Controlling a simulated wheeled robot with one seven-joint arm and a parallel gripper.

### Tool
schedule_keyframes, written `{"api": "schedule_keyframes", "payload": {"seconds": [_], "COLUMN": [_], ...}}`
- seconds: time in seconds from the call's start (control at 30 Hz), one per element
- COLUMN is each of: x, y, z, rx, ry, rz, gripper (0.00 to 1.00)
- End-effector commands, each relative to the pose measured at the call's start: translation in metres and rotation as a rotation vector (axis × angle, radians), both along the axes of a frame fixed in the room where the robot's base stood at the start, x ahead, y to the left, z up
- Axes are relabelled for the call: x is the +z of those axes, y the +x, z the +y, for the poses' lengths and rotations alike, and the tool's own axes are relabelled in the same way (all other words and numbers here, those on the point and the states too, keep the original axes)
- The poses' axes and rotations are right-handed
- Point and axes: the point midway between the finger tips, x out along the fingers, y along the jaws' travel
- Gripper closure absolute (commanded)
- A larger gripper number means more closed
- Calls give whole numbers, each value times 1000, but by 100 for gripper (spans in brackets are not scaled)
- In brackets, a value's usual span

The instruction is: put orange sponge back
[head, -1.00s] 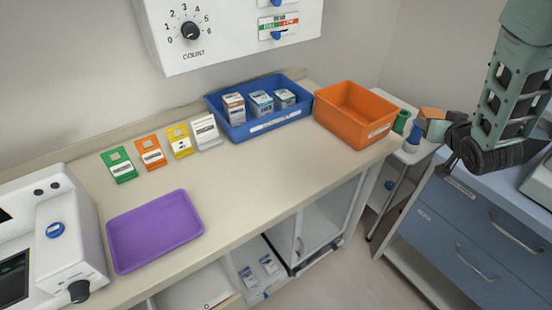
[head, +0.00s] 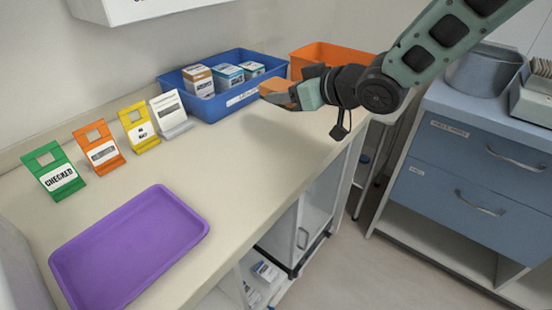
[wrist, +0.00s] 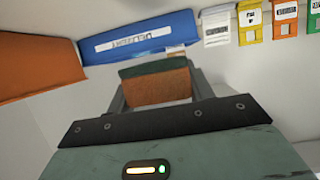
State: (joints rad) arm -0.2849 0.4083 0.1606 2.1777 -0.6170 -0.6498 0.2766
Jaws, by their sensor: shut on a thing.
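My gripper (head: 287,95) is shut on the orange sponge (head: 272,87) and holds it above the counter, in front of the right end of the blue tray. In the wrist view the sponge (wrist: 160,88) sits between the fingers, with a dark green layer along its upper edge. The orange bin (head: 325,57) stands at the back right of the counter, partly hidden behind my arm. It also shows at the left of the wrist view (wrist: 35,65).
The blue tray (head: 240,97) holds several small boxes. Green (head: 54,172), orange (head: 98,149), yellow (head: 138,126) and white (head: 171,115) label stands line the counter's back. An empty purple tray (head: 130,245) lies in front. The counter between is clear. A blue drawer cabinet (head: 450,170) stands right.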

Motion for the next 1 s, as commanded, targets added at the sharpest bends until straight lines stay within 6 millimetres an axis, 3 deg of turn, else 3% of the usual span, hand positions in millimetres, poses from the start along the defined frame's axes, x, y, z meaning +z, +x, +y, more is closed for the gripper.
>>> {"api": "schedule_keyframes", "payload": {"seconds": [0.2,0.43,0.67,0.87,1.0], "x": [-11,-51,-69,-96,-98], "y": [-10,-10,-10,-10,-10], "z": [17,16,16,16,16], "rx": [57,56,56,55,55], "ry": [0,0,0,0,2], "rz": [5,7,5,7,2], "gripper": [66,66,66,66,66]}}
